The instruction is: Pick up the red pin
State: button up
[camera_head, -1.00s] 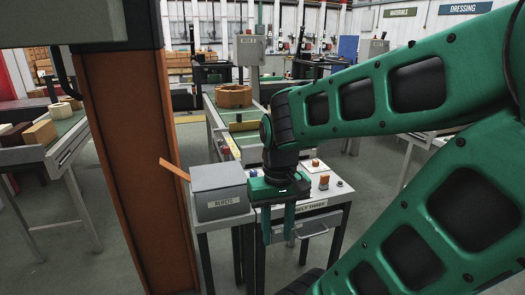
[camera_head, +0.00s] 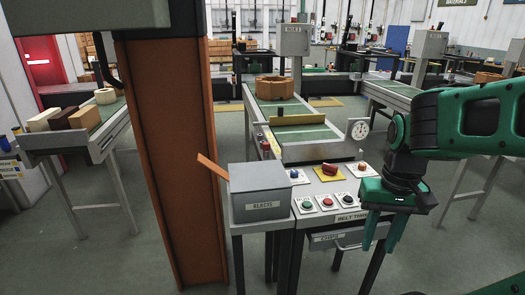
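I cannot make out for sure which thing is the red pin. On the control panel (camera_head: 333,185) marked "BELT THREE", a red knob (camera_head: 330,168) sits on a yellow plate. A red button (camera_head: 327,202) and an orange-red button (camera_head: 362,168) are on the same panel. A small reddish thing (camera_head: 266,146) shows at the left side of the belt behind. My green gripper (camera_head: 382,240) points down in front of the panel's right end. Its two fingers are apart with nothing seen between them.
A grey box (camera_head: 259,205) labelled "REJECTS" stands left of the panel, beside an orange post (camera_head: 178,160). Behind the panel, a belt (camera_head: 297,135) carries a brown ring-shaped block (camera_head: 274,88). A table (camera_head: 100,140) with blocks stands at the left. Floor is open at front right.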

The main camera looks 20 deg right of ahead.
aim_at(266, 146)
jog(key=z, duration=0.1)
jog(key=i, duration=1)
jog(key=u, duration=0.1)
